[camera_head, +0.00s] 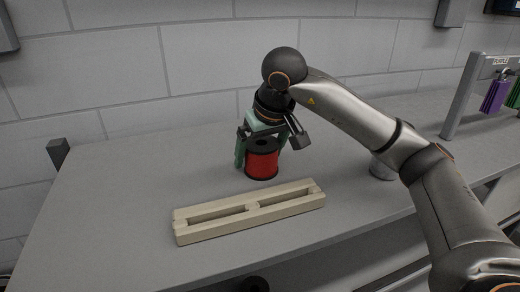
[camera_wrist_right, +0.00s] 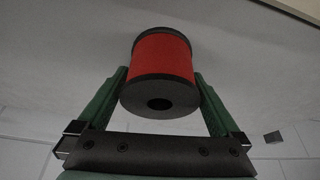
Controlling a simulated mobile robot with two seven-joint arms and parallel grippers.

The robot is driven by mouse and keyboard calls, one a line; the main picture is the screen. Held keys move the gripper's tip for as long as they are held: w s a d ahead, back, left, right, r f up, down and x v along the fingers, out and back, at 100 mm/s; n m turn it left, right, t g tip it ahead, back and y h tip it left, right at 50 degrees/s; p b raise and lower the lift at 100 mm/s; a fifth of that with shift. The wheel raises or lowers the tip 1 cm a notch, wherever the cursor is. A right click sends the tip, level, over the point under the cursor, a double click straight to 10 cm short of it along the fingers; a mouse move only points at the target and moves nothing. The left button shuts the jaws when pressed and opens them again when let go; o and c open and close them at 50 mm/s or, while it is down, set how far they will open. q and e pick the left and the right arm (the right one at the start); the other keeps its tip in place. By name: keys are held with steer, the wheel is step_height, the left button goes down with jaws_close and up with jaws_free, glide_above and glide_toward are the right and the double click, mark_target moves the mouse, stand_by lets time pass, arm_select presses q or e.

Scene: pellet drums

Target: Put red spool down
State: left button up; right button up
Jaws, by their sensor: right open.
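The red spool (camera_head: 262,163) has black end flanges and stands upright on the grey table, behind the cream slotted rack. It also shows in the right wrist view (camera_wrist_right: 163,55). My right gripper (camera_head: 262,152) is around the spool from above, with one green finger on each side. In the right wrist view the fingers of the right gripper (camera_wrist_right: 160,92) flank the near black flange and are open. Whether they still touch the flange is hard to tell. My left gripper does not show.
The cream rack (camera_head: 250,223) with two long slots lies in front of the spool. A grey metal cylinder (camera_head: 382,168) stands to the right, partly behind my arm. A rail with a hanging purple object (camera_head: 494,97) is at the far right. The table's left part is clear.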

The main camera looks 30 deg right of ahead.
steer(key=shift+r, duration=0.3)
steer(key=v, duration=0.9)
steer(key=shift+r, duration=0.2)
steer(key=shift+v, duration=1.25)
steer(key=shift+s+f, duration=0.15)
